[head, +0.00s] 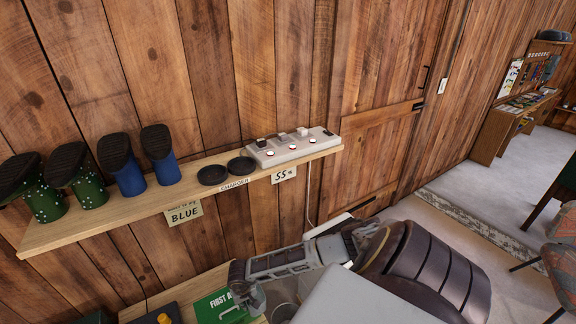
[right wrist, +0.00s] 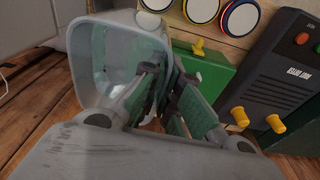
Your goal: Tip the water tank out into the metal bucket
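A pale, translucent grey tub (right wrist: 112,62), which I take for the water tank, leans at the left of the right wrist view with its mouth towards the camera. My right gripper (right wrist: 168,88) has one finger over the tub's inside and one outside, close together with the wall between them; it looks shut on that wall. In the head view my right gripper (head: 243,300) reaches down beside the green box. A grey round container (head: 284,313) shows partly next to it at the bottom edge; I cannot tell whether it is the tank or the bucket. My left gripper is out of view.
A green first aid box (head: 218,306) lies close to the right gripper. A wall shelf (head: 95,226) above holds boots, black dishes and a switch panel (head: 292,148).

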